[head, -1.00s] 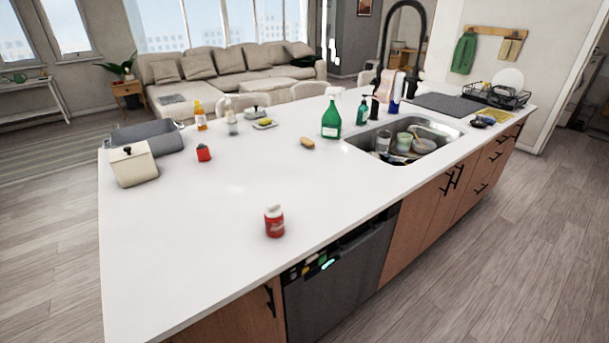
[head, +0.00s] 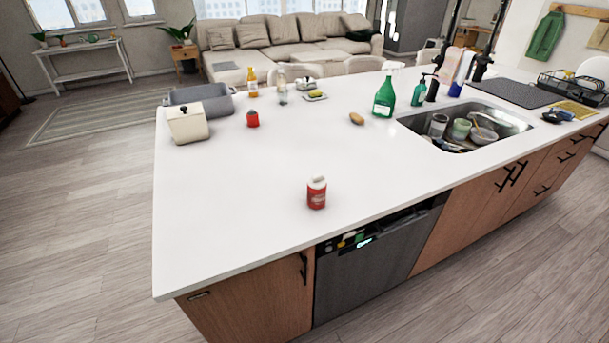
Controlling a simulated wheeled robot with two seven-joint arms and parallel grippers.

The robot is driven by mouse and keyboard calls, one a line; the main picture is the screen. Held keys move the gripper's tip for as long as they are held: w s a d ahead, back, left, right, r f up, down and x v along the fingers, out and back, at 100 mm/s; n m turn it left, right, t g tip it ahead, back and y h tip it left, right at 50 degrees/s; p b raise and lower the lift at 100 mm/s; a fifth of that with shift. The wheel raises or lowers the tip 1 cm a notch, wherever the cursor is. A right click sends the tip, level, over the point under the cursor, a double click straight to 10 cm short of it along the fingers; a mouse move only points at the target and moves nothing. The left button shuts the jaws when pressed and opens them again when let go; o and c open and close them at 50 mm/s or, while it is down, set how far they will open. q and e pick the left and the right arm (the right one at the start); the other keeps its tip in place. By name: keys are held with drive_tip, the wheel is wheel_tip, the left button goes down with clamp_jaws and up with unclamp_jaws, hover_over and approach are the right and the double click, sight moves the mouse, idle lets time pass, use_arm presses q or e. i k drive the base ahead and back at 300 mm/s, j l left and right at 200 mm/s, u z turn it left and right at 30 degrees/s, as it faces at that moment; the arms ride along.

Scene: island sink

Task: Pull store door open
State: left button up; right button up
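No door is clearly marked as the store door. The island has a wooden cabinet door (head: 250,300) with a dark vertical handle (head: 303,268) at its near left end, and it looks shut. Wooden doors under the sink (head: 480,205) carry two dark handles side by side (head: 510,175) and look shut too. A dark grey dishwasher (head: 365,275) between them is shut. Neither of my grippers shows in the head view.
The white island top (head: 240,210) holds a red and white bottle (head: 316,193), a cream canister (head: 187,123), a grey roasting pan (head: 200,103) and a green spray bottle (head: 384,97). The sink (head: 465,128) holds dishes. The wooden floor (head: 80,240) left of the island is clear.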

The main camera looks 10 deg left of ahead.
sight(270, 302)
drive_tip(key=u, duration=0.85)
drive_tip(key=k, duration=0.2)
